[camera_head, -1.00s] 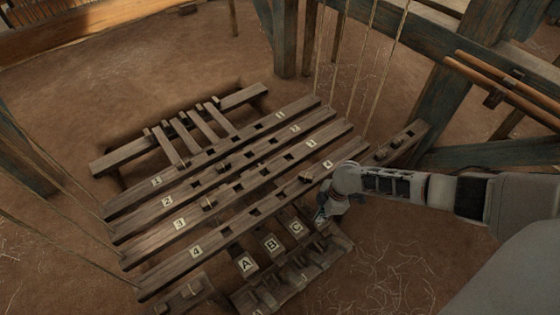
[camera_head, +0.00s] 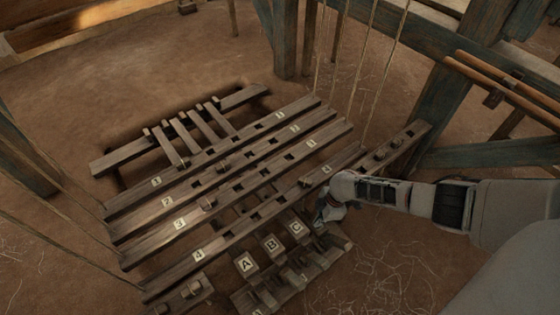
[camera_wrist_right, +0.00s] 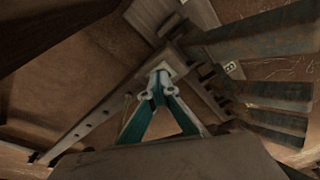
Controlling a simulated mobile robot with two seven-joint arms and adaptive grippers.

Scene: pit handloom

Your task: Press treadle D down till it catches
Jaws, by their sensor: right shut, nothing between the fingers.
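Treadles A (camera_head: 246,264), B (camera_head: 270,245) and C (camera_head: 296,228) lie side by side at the front of the loom, their lettered ends showing. Treadle D's letter cannot be read in the head view; my right gripper (camera_head: 321,217) covers the place just right of C. In the right wrist view this gripper (camera_wrist_right: 159,74) has its teal fingers closed to a point, with nothing held. The tips meet over a pale plate on a wooden bar, apparently a treadle end; its letter is hidden. I cannot tell whether it is caught. My left gripper is out of view.
Numbered wooden bars, including bar 4 (camera_head: 228,235), cross above the treadles, close beside my right gripper. A notched wooden rack (camera_head: 297,281) stands in front of the treadles. Cords and a blue-green post (camera_head: 437,110) stand at the right. Earth floor lies open at lower right.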

